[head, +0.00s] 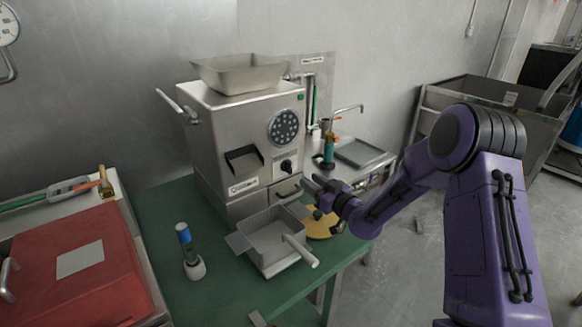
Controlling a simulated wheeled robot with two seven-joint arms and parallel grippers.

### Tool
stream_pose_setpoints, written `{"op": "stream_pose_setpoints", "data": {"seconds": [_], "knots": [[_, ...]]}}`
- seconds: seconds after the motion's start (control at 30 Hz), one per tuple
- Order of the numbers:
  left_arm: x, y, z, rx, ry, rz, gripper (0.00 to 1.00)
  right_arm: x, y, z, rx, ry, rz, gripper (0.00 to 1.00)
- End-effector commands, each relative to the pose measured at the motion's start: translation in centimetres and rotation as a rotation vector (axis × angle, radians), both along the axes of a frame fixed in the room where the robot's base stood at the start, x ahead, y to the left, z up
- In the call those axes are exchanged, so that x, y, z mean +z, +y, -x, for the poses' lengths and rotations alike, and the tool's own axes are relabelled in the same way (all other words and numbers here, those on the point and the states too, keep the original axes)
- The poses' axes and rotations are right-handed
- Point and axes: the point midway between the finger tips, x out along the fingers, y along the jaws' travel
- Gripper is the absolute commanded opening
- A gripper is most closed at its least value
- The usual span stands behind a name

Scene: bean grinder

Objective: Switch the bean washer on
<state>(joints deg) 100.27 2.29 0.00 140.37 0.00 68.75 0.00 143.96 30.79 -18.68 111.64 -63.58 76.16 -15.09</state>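A steel machine (222,120) with a hopper (240,74) on top stands on the green table. I cannot read its label well enough to tell whether it is the bean washer. Its front has a black rotary knob (287,166), a round perforated disc (283,127) and a small green mark (301,97). My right gripper (312,195) is just right of and below the knob, in front of the machine, apart from the knob. Its fingers are small and dark, so their opening is unclear. My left gripper is out of view.
A steel tray with a handle (267,243) and a round yellow-brown item (319,224) lie below my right gripper. A blue-topped tool (188,250) stands on the green table (215,290). A red-lidded unit (110,255) is at left. A teal bottle (329,150) stands behind the gripper.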

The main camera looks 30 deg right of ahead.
Motion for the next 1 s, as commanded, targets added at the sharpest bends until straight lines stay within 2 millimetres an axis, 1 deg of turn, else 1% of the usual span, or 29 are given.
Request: {"op": "stream_pose_setpoints", "data": {"seconds": [0.03, 0.1, 0.2, 0.33, 0.4, 0.5, 0.73, 0.77, 0.8, 0.83, 0.87, 1.0], "knots": [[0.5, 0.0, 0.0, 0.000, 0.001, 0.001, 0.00, 0.2, 0.2, -1.1, 0.002, 0.000, 0.001, 0.38], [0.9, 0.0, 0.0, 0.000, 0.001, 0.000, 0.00, 0.2, 0.3, -2.8, 0.003, 0.001, 0.001, 0.38], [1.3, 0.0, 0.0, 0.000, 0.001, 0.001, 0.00, 0.1, 0.5, -5.1, 0.003, 0.001, 0.001, 0.38], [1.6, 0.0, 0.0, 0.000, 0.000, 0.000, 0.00, 0.1, 0.7, -7.3, 0.002, 0.001, 0.001, 0.38], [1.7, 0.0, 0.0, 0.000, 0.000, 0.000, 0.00, 0.1, 0.7, -8.0, 0.000, 0.000, 0.000, 0.38], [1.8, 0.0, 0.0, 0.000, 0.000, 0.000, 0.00, 0.0, 0.7, -8.6, -0.001, 0.000, -0.001, 0.38], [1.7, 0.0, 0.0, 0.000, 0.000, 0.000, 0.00, 0.0, 0.7, -8.7, 0.000, 0.000, -0.002, 0.38], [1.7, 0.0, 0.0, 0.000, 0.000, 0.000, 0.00, 0.0, 0.7, -8.7, 0.000, 0.000, -0.002, 0.29], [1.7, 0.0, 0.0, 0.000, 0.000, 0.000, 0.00, 0.0, 0.7, -8.7, 0.000, 0.000, -0.002, 0.15], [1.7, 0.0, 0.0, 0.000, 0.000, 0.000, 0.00, 0.0, 0.7, -8.7, 0.000, 0.000, -0.002, 0.06], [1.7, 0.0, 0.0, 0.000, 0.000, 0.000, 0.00, 0.0, 0.7, -8.7, 0.000, 0.000, -0.002, 0.00], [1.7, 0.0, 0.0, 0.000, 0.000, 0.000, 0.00, 0.0, 0.7, -8.7, 0.000, 0.000, -0.001, 0.00]]}}
